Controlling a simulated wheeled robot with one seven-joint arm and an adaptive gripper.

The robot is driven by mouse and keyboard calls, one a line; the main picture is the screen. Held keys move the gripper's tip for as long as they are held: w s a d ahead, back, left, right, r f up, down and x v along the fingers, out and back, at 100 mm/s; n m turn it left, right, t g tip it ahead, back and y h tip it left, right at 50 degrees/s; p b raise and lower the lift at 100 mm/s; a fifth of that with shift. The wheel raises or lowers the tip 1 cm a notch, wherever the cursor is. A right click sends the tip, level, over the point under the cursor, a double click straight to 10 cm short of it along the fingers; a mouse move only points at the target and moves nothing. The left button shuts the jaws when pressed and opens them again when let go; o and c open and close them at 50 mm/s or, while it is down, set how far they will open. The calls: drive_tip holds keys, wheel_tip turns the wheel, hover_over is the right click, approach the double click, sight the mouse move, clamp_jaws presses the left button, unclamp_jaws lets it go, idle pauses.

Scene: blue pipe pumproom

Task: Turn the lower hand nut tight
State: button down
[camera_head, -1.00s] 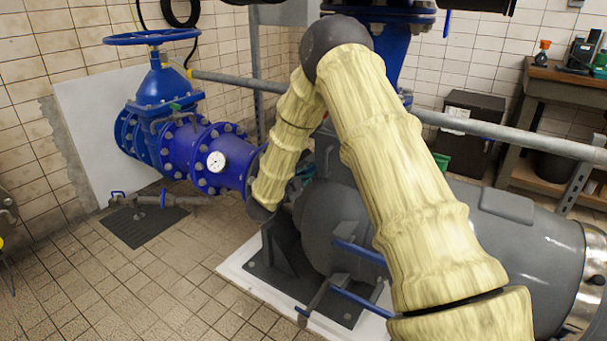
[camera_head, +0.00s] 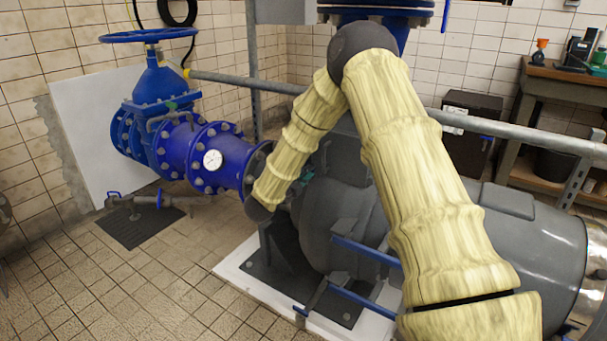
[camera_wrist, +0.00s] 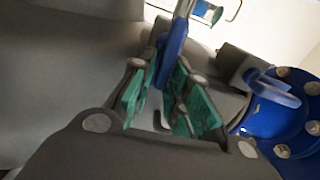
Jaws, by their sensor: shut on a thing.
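In the wrist view my gripper (camera_wrist: 167,88) has its green-padded fingers on either side of a narrow blue part (camera_wrist: 173,52), and it is shut on it. This part looks like the hand nut, but its far end and the thread are hard to make out. In the head view my forearm reaches down beside the grey pump housing (camera_head: 330,215), near the end of the blue pipe (camera_head: 225,160). The gripper and the nut cannot be made out there.
A second blue winged part (camera_wrist: 272,90) stands beside a bolted blue flange (camera_wrist: 295,145) at the right of the wrist view. Blue bars (camera_head: 365,250) stick out from the pump's front. A grey rail (camera_head: 500,130) crosses behind my arm.

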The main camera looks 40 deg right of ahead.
drive_tip(key=shift+s+d, duration=0.1)
drive_tip(key=shift+d, duration=0.1)
drive_tip(key=c, duration=1.5)
unclamp_jaws()
drive_tip(key=shift+s+d, duration=0.1)
drive_tip(key=shift+a, duration=0.2)
drive_tip(key=v, duration=1.2)
